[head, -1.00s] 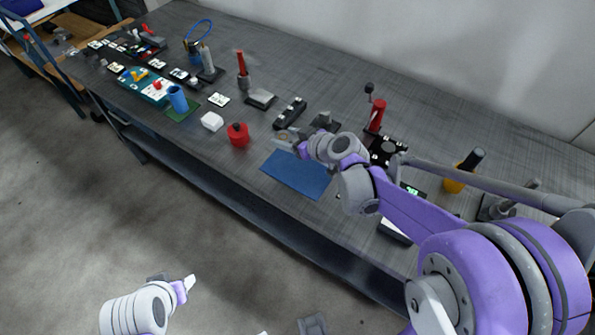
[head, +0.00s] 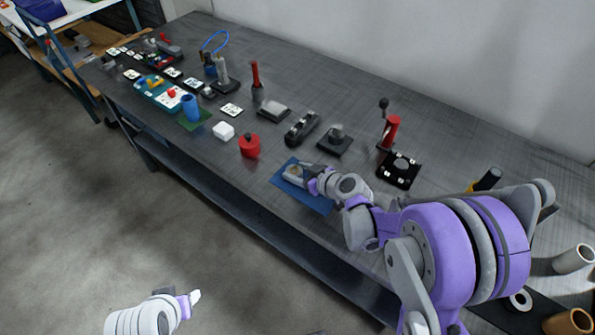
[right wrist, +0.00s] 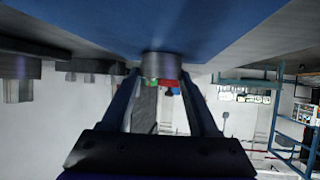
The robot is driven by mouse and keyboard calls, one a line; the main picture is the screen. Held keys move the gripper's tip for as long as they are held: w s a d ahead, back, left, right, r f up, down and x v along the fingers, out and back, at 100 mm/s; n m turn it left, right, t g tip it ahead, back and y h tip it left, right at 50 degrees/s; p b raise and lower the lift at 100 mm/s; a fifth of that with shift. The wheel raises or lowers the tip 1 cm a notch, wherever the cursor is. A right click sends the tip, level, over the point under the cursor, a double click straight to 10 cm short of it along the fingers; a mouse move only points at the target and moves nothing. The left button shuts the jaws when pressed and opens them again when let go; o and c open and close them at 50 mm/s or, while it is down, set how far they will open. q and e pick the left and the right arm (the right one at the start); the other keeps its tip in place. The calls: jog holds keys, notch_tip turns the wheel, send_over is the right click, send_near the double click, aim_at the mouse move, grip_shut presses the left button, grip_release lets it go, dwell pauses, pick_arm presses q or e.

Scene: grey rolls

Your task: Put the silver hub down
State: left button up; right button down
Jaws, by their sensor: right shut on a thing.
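The silver hub (right wrist: 161,66) is a short grey metal cylinder, held between the two fingertips of my right gripper in the right wrist view, which looks upside down. My right gripper (head: 294,176) is shut on it, over the blue mat (head: 318,203) near the table's front edge. The hub shows small between the fingers in the head view (head: 294,169). In the wrist view the hub's end meets the blue surface; whether it touches or hovers just above, I cannot tell. My left gripper (head: 194,298) hangs over the floor, away from the table; its jaw opening is unclear.
A red round container (head: 249,147) stands left of the mat. A black tape-dispenser-like object (head: 302,128) and a black base with a grey knob (head: 335,138) stand behind it. A black plate (head: 399,170) and red-handled tool (head: 389,132) are to the right.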

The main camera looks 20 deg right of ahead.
jog(key=shift+f, duration=0.1)
jog(key=shift+c, duration=0.7)
grip_release()
